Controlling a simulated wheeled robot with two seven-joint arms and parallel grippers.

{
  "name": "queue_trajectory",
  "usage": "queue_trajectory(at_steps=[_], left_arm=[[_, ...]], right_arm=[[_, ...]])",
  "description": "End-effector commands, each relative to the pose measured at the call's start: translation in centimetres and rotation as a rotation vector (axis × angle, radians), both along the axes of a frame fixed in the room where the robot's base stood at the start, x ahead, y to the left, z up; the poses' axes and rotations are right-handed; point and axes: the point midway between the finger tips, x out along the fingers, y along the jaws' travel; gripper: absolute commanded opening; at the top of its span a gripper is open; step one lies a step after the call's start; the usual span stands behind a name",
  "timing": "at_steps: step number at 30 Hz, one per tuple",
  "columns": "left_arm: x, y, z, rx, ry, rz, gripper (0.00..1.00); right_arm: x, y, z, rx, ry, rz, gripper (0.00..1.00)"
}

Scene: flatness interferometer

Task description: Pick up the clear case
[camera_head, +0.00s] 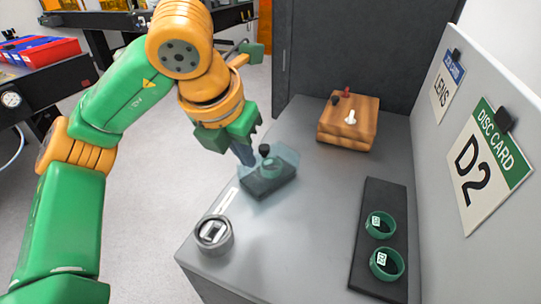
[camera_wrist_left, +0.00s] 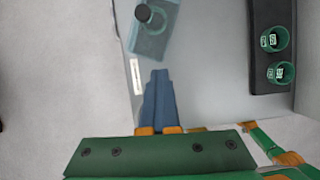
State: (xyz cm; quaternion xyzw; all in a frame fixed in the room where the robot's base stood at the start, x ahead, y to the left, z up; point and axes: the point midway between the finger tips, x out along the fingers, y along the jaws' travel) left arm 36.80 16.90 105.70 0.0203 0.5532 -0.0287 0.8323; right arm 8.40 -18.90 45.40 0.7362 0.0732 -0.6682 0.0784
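The clear case (camera_head: 284,158) is a see-through cover with a black knob on top. It stands over a dark base block near the left edge of the grey table, with a green round part visible inside. In the left wrist view the clear case (camera_wrist_left: 170,15) is at the top, beyond the fingertips. My left gripper (camera_head: 247,163) is beside the case on its left. Its blue fingers (camera_wrist_left: 160,75) are together and hold nothing. Contact with the case cannot be told in the head view. My right gripper is not in view.
A grey ring-shaped part (camera_head: 213,234) sits at the table's near left edge. A black mat (camera_head: 372,280) at right holds two green rings. A wooden block (camera_head: 345,131) stands at the back. Signs hang on the right-hand panel. The table's middle is clear.

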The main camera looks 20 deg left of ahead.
Motion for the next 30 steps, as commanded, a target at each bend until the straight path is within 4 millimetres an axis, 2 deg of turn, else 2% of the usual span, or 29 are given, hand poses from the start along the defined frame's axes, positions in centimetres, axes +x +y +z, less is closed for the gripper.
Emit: queue_trajectory(at_steps=[3, 6, 16, 25, 30], left_arm=[[-1.7, 0.5, 1.0, 0.001, -0.004, -0.001, 0.0], [-2.5, 0.7, 1.3, -0.001, 0.0, -0.001, 0.0], [-2.9, 0.7, 1.4, -0.002, 0.001, -0.004, 0.0], [-2.9, 0.7, 1.4, -0.002, 0.0, -0.004, 0.8], [-2.9, 0.7, 1.4, -0.002, 0.0, -0.004, 0.8]], right_arm=[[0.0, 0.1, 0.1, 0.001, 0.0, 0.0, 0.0], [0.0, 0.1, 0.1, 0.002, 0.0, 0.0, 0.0], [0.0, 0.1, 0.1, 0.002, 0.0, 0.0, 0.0], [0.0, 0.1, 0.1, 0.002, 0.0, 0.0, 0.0], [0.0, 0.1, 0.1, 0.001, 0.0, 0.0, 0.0]])
